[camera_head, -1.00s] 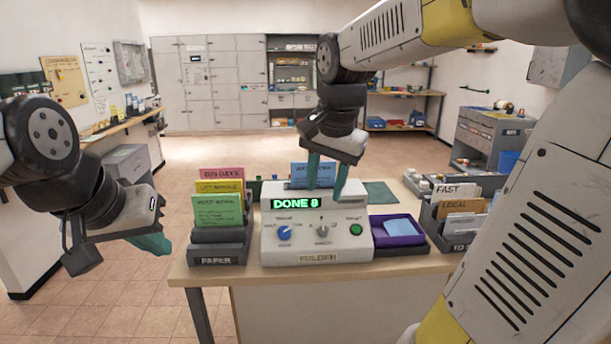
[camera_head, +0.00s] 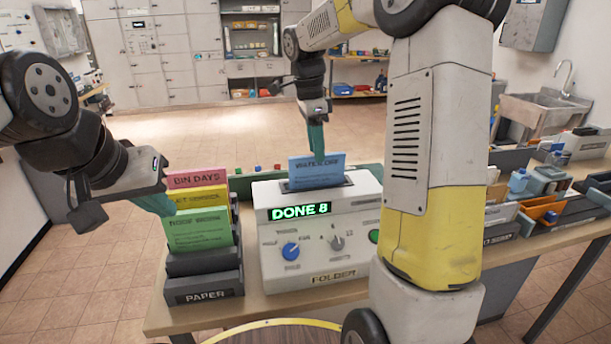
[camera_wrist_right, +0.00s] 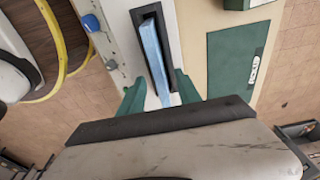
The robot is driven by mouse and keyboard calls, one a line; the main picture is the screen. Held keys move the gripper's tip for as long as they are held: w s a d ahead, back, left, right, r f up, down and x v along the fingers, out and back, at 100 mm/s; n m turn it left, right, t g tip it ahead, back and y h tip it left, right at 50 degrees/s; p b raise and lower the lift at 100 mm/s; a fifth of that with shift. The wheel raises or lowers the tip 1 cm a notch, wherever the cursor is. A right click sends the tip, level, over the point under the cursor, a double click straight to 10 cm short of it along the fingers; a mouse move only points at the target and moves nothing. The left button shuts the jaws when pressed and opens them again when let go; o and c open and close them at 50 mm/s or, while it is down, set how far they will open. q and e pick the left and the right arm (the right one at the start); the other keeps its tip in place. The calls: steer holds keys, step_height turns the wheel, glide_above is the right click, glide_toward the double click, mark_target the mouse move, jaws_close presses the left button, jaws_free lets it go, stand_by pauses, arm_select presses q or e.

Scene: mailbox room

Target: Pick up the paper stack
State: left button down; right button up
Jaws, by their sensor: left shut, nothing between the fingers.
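A blue paper stack (camera_head: 317,170) stands upright in the top slot of the folder machine (camera_head: 320,235), whose display reads "DONE 8". My right gripper (camera_head: 316,145) points down at the stack's top edge. In the right wrist view, the blue stack (camera_wrist_right: 155,60) lies between the two green fingers of the right gripper (camera_wrist_right: 160,90), which are apart with a gap showing. My left gripper (camera_head: 160,205) is shut and empty, close by the left edge of the paper rack (camera_head: 204,280); I cannot tell whether it touches the sheets.
The rack holds pink (camera_head: 195,178), yellow (camera_head: 203,198) and green sheets (camera_head: 200,230). My right forearm hides part of the desk right of the machine. Trays (camera_head: 545,215) stand further right. A dark green mat (camera_wrist_right: 237,60) lies beside the machine.

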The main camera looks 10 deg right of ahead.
mark_target(318, 167)
steer(key=f, duration=0.6)
steer(key=shift+d, duration=0.35)
jaws_close()
stand_by(1.0)
